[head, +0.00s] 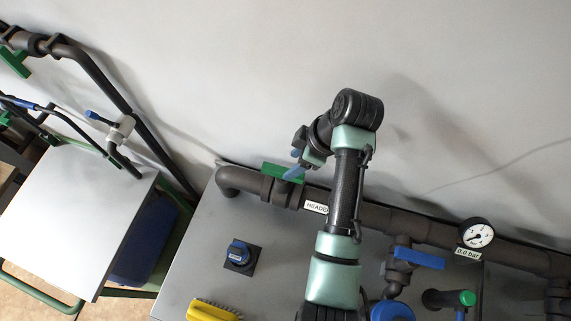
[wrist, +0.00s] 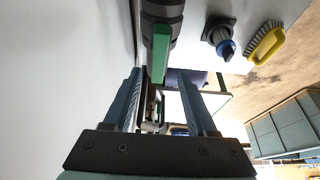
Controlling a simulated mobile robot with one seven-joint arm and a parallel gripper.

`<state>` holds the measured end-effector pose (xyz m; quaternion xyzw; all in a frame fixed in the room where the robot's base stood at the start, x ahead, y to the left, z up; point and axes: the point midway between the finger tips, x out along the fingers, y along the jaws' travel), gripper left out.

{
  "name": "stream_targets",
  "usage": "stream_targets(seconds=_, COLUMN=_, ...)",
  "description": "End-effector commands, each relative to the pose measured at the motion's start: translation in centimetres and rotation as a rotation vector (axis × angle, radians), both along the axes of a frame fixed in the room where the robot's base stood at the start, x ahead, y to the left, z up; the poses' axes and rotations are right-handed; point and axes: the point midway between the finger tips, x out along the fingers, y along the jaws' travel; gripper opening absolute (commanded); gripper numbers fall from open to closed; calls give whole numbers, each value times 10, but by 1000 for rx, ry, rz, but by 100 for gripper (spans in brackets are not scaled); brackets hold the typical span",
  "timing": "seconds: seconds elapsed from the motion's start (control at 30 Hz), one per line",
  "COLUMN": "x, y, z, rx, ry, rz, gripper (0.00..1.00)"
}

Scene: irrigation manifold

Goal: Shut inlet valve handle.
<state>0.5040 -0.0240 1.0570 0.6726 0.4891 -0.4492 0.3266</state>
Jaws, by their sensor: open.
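A green lever handle (head: 272,168) sits on a valve at the left end of the dark header pipe (head: 375,217), left of the "HEADER" label. No label naming it the inlet valve is readable. The handle lies roughly along the pipe. My gripper (head: 291,176) is at its right end in the head view, with a blue finger overlapping it there. In the wrist view the green handle (wrist: 161,50) stands just beyond my open, empty gripper (wrist: 161,80), lined up with the gap between the fingers. I cannot tell whether they touch.
A blue-handled valve (head: 418,258), a gauge (head: 475,234) reading 0.0 bar and a green-capped knob (head: 467,298) are at the right. A blue rotary switch (head: 239,254) and yellow brush (head: 212,311) lie on the grey panel. The wall is close behind the pipe.

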Motion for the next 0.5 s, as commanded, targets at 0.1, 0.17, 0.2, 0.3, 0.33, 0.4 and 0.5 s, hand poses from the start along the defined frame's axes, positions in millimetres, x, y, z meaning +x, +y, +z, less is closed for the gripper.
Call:
stream_targets(seconds=0.1, x=2, y=9, z=-21, rx=0, ry=4, rz=1, gripper=57)
stream_targets(seconds=0.17, x=2, y=13, z=-29, rx=-1, ry=4, rz=1, gripper=57)
stream_targets(seconds=0.2, x=4, y=14, z=-34, rx=-1, ry=3, rz=1, gripper=57)
stream_targets(seconds=0.3, x=5, y=18, z=-44, rx=-1, ry=1, rz=0, gripper=57)
stream_targets(seconds=0.33, x=6, y=18, z=-46, rx=-1, ry=1, rz=0, gripper=57)
stream_targets(seconds=0.4, x=6, y=19, z=-49, rx=-1, ry=0, rz=0, gripper=57)
stream_targets(seconds=0.5, x=7, y=20, z=-51, rx=-1, ry=-1, rz=0, gripper=57)
